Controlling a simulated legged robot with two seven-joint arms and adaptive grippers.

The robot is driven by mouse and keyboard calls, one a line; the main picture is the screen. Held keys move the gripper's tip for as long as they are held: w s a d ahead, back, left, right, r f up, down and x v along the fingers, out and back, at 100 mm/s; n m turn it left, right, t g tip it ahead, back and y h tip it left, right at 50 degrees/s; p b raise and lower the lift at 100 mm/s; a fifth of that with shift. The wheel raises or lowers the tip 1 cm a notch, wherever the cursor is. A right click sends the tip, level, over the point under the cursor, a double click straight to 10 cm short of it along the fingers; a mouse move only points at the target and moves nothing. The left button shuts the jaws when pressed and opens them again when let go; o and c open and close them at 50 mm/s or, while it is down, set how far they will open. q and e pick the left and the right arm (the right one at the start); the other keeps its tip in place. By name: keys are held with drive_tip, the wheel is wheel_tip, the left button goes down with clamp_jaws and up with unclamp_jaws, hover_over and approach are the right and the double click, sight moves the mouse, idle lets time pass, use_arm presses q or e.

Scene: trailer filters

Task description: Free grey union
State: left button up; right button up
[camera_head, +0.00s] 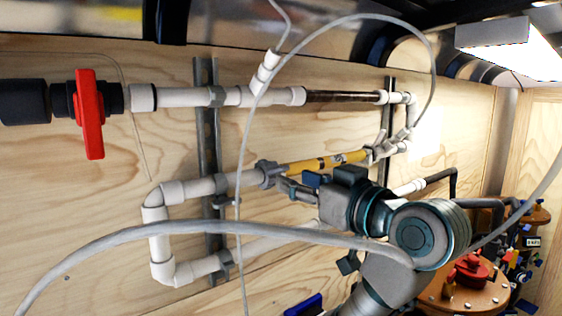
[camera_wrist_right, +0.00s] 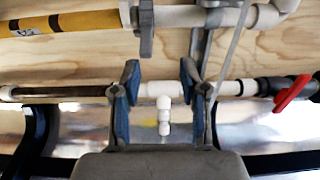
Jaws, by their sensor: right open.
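The grey union (camera_head: 268,174) joins white pipe and the yellow pipe (camera_head: 327,162) on the wooden wall. In the right wrist view, which is turned upside down, the grey union (camera_wrist_right: 146,28) is near the top, beside the yellow pipe (camera_wrist_right: 65,22). My right gripper (camera_head: 286,187) reaches in from the right, close to the union. In the wrist view my right gripper (camera_wrist_right: 158,78) is open, with nothing between its blue pads. The union shows beyond the left fingertip; I cannot tell whether they touch. My left gripper is not in view.
A red-handled valve (camera_head: 89,114) sits on the upper pipe at left. Metal struts (camera_head: 208,160) hold the pipes to the wall. A loose grey hose (camera_head: 150,229) crosses in front of the lower pipes. A round brown flange with a red valve (camera_head: 470,270) stands at lower right.

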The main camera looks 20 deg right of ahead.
sight(277, 172)
drive_tip(key=w, duration=0.2)
drive_tip(key=w+p, duration=0.1)
drive_tip(key=w, duration=0.5)
drive_tip(key=shift+w+d+f, duration=0.1)
drive_tip(key=shift+d+f, duration=0.15)
drive_tip(key=shift+w+a, duration=0.2)
drive_tip(key=shift+a, duration=0.35)
drive_tip(key=shift+w+a, duration=0.15)
drive_tip(key=shift+a, duration=0.4)
drive_tip(key=shift+c, duration=0.7)
drive_tip(key=shift+a, duration=0.15)
drive_tip(key=c, duration=0.4)
drive_tip(key=shift+s, duration=0.15)
clamp_jaws()
drive_tip(key=shift+d, duration=0.6)
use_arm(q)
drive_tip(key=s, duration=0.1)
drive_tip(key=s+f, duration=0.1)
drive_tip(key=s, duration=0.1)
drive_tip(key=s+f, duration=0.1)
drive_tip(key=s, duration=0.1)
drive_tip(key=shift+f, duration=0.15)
use_arm(e)
drive_tip(key=shift+a, duration=0.25)
